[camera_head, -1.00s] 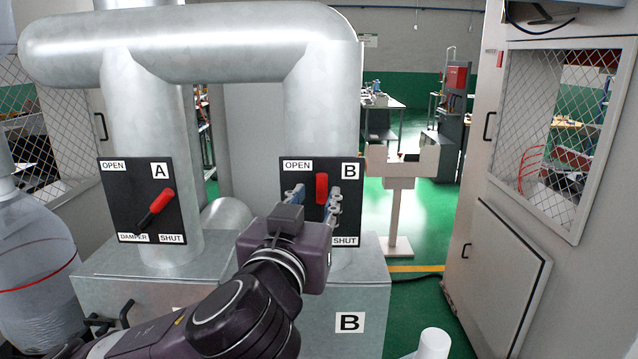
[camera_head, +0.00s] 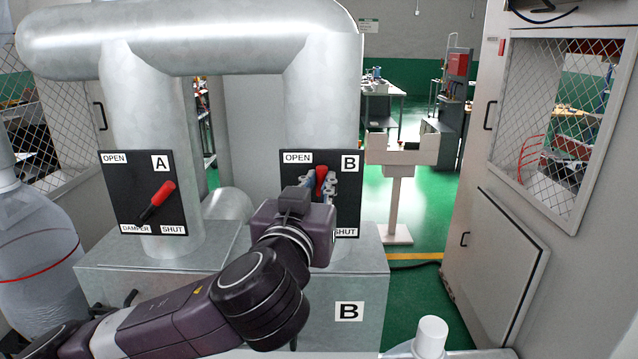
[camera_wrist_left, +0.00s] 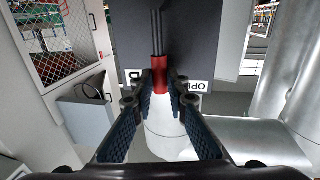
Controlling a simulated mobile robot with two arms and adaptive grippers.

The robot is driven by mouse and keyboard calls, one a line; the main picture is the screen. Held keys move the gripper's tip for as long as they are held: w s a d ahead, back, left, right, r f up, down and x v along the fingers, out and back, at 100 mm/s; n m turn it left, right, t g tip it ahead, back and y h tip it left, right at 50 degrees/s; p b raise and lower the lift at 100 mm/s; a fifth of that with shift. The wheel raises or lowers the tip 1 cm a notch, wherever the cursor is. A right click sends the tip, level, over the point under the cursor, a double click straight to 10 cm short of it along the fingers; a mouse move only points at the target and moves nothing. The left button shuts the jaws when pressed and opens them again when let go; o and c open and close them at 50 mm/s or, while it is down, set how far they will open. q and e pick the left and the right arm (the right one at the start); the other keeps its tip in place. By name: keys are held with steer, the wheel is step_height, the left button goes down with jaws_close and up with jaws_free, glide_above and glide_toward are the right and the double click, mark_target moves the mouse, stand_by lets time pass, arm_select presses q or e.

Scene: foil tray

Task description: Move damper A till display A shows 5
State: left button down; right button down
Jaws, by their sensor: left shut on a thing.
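Damper A is a black panel (camera_head: 118,190) on the left pipe, with a red-tipped handle (camera_head: 163,193) slanting from lower left to upper right; nothing touches it. Damper B is a similar black panel (camera_head: 346,215) on the right pipe, marked OPEN above and SHUT below. My left gripper (camera_head: 318,184) is at damper B, shut on its red handle (camera_head: 321,176). In the left wrist view the red handle (camera_wrist_left: 160,68) sits between the fingertips. My wrist hides part of panel B. I see no display A reading. My right gripper is not in view.
Metal boxes stand under the pipes; the right one bears a B label (camera_head: 349,311). A clear plastic vessel (camera_head: 35,250) is at the left. A grey cabinet (camera_head: 495,255) stands right, and a pale stand (camera_head: 398,190) behind. Green floor between them is free.

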arm_select(q)
steer(key=shift+d+m, duration=1.05)
steer(key=shift+m, duration=0.15)
steer(key=shift+d+f+m+g, duration=0.2)
steer(key=shift+d+m+g, duration=0.2)
steer(key=shift+d+m, duration=0.25)
steer(key=shift+a, duration=0.1)
steer(key=c, duration=1.9)
jaws_free()
